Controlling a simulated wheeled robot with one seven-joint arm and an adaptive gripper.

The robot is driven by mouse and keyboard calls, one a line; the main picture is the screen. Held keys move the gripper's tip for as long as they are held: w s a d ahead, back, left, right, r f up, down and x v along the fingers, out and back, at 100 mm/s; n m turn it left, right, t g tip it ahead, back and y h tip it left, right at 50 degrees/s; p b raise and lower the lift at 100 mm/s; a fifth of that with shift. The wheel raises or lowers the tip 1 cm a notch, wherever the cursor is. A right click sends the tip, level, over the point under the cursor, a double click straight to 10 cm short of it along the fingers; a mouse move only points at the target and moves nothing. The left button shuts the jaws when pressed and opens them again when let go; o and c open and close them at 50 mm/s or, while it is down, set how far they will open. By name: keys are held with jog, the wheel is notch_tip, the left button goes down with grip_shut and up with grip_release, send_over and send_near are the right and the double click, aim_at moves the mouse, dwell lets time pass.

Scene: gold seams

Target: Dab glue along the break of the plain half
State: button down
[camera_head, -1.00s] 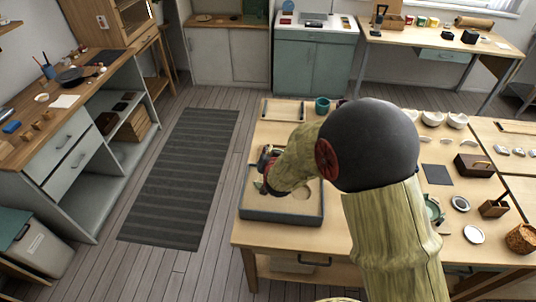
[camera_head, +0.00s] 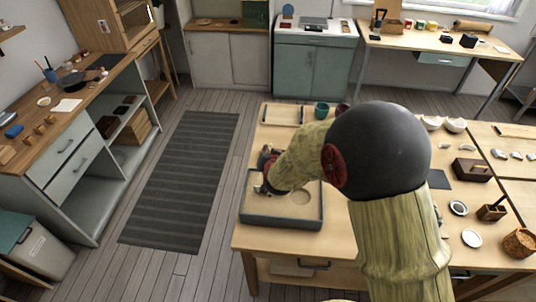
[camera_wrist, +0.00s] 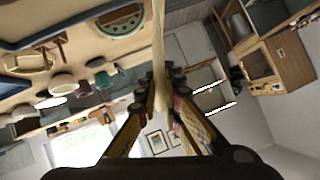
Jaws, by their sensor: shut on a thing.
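My gripper (camera_wrist: 160,92) is shut on a long pale stick (camera_wrist: 158,45), which runs up between the fingers in the wrist view; I take it for the glue applicator. In the head view my gripper (camera_head: 264,184) is over the left part of a dark-rimmed sand tray (camera_head: 282,221). The sand has a round hollow (camera_head: 300,197) to the right of the gripper. A green-rimmed piece with a tan face and dark dots (camera_wrist: 112,24) shows at the top of the wrist view. I cannot tell which piece is the plain half. My arm hides part of the table.
A shallow wooden tray (camera_head: 268,114), a teal cup (camera_head: 321,110) and a dark cup (camera_head: 342,108) stand behind the sand tray. White bowls (camera_head: 455,125), a wooden caddy (camera_head: 472,169) and small round dishes (camera_head: 471,238) are to the right.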

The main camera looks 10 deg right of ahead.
jog(key=shift+r+p, duration=1.45)
jog(key=shift+r, duration=1.05)
jog(key=shift+f, duration=0.1)
